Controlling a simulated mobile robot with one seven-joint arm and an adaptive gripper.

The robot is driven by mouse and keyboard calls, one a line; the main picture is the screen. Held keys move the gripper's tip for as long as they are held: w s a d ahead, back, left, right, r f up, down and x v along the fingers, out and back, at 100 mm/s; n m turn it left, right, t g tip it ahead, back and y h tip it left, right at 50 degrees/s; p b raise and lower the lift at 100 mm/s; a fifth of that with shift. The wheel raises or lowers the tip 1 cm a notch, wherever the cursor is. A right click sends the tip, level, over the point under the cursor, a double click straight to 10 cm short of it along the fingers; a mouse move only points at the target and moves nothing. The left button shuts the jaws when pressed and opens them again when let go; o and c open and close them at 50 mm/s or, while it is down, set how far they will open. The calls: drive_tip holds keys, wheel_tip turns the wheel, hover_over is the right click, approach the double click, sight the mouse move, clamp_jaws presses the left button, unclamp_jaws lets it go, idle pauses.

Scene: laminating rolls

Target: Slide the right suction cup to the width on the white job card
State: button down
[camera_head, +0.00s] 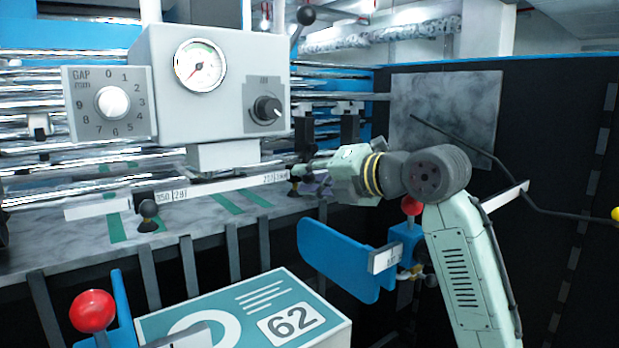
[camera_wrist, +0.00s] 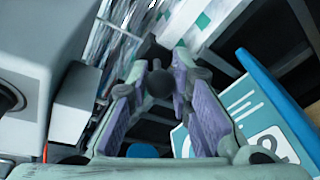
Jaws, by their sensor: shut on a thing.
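A pale ruled bar (camera_head: 225,186) with printed numbers runs across the front of the press in the head view. The left suction cup (camera_head: 148,210) hangs dark at its left part. My gripper (camera_head: 306,176) is at the bar's right end, around the right suction cup (camera_head: 294,188), mostly hidden there. In the wrist view, my gripper (camera_wrist: 163,86) has its purple-padded fingers shut on the cup's dark round part (camera_wrist: 160,84). A small white card (camera_head: 385,259) sits by the blue plate; its writing is too small to read.
A grey control box (camera_head: 225,110) with a gauge and knobs stands above the bar. A blue plate (camera_head: 335,260) and a red ball knob (camera_head: 92,311) stand near. A dark cable crosses at right.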

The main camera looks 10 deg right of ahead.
drive_tip(key=shift+s+a+b, duration=0.1)
drive_tip(key=shift+a+b, duration=0.25)
drive_tip(key=shift+b, duration=0.05)
drive_tip(key=c, duration=1.4)
unclamp_jaws()
drive_tip(key=v, duration=1.2)
drive_tip(key=shift+r, duration=0.1)
